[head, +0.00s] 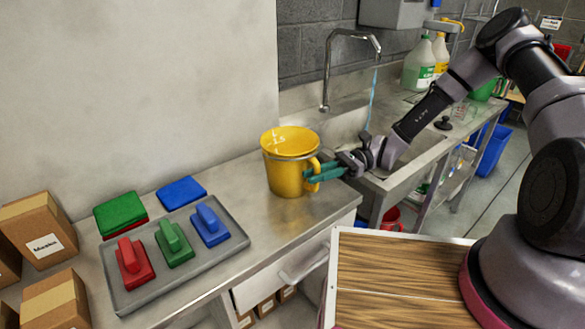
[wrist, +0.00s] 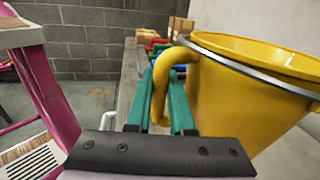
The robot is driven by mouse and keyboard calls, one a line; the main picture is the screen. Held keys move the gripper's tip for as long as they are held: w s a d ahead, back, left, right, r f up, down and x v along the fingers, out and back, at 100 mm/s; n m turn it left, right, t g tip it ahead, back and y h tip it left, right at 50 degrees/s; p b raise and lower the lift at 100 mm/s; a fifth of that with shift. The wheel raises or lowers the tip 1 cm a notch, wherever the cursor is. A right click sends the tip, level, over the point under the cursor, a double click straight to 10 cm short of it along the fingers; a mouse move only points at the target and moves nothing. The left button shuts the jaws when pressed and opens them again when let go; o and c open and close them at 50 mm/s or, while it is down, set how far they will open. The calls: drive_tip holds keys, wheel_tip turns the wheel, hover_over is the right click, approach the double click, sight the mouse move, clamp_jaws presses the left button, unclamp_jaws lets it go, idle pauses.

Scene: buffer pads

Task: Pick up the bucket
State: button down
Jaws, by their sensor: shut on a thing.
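A yellow bucket (head: 286,166) with a metal band below its rim and a handle on its right side stands upright on the steel counter in the head view. I cannot tell whether its base touches the counter. My gripper (head: 327,173) comes from the right with green fingers at the bucket's handle. In the wrist view the bucket (wrist: 240,95) fills the right side, and its handle (wrist: 162,88) lies between the green fingers of my gripper (wrist: 165,105). The gripper is shut on the handle.
A grey tray (head: 190,268) with red, green and blue handled pads lies left on the counter. Green and blue pads lie behind it. Cardboard boxes (head: 38,228) stand far left. A faucet (head: 328,75) and sink are right of the bucket. A wall rises behind.

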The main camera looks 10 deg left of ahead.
drive_tip(key=shift+r, duration=0.1)
idle(0.7)
wheel_tip(320, 180, up, 10)
drive_tip(key=shift+f, duration=0.1)
idle(0.4)
drive_tip(key=shift+w, duration=0.1)
